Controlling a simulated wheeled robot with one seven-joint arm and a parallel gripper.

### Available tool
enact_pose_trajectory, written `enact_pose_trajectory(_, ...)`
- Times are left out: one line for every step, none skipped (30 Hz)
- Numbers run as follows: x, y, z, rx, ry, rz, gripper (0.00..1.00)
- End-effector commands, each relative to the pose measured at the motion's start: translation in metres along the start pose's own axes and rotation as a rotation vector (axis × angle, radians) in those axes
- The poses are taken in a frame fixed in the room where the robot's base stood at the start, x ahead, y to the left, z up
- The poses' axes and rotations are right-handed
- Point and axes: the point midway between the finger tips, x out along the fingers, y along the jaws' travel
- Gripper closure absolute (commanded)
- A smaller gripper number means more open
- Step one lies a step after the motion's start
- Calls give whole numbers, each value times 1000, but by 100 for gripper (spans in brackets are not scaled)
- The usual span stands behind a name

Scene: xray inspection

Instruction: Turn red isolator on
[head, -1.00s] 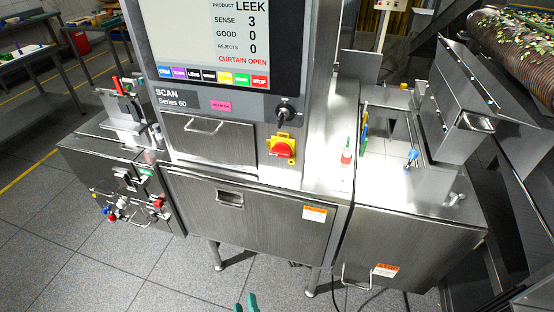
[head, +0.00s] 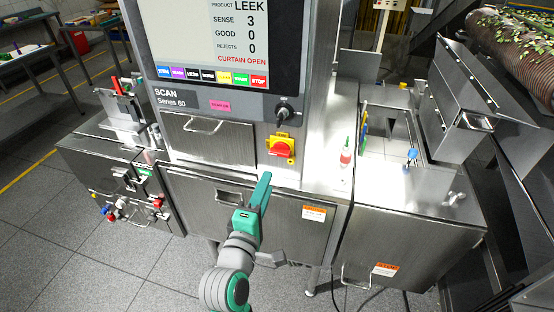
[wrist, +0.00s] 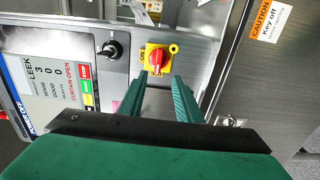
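The red isolator (head: 281,149) is a red rotary knob on a yellow plate on the machine front, below a black key switch. It also shows in the wrist view (wrist: 158,60), with an ON mark at the left of the plate. The red grip looks roughly upright in that view. My gripper (head: 264,180) is green and reaches up from below, in front of the lower steel door. In the wrist view my gripper (wrist: 160,80) has its two fingers apart, with the isolator visible ahead between their tips. Nothing is held, and no contact shows.
The black key switch (head: 285,112) sticks out just above the isolator. The screen panel (head: 240,40) is above left, reading CURTAIN OPEN. A drawer handle (head: 204,126) projects to the left.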

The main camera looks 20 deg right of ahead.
Motion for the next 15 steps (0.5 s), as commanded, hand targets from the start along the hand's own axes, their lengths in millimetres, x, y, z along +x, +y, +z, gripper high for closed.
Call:
enact_pose_trajectory(2,3,1,-4,-6,2,69)
enact_pose_trajectory(4,4,1,-6,-8,2,69)
enact_pose_trajectory(6,4,1,-7,-10,2,69)
enact_pose_trajectory(9,4,1,-8,-10,2,69)
enact_pose_trajectory(12,4,2,-8,-10,2,69)
enact_pose_trajectory(17,4,2,-7,-10,2,69)
enact_pose_trajectory(21,4,2,-7,-11,1,69)
enact_pose_trajectory(26,4,2,-7,-11,1,69)
enact_pose_trajectory(32,4,2,-6,-11,2,69)
enact_pose_trajectory(38,4,1,-6,-10,2,69)
enact_pose_trajectory(43,4,2,-6,-10,2,69)
enact_pose_trajectory(51,4,2,-6,-11,2,69)
enact_pose_trajectory(57,4,2,-5,-11,2,69)
enact_pose_trajectory(62,4,2,-5,-11,1,69)
enact_pose_trajectory(69,4,2,-6,-10,2,69)
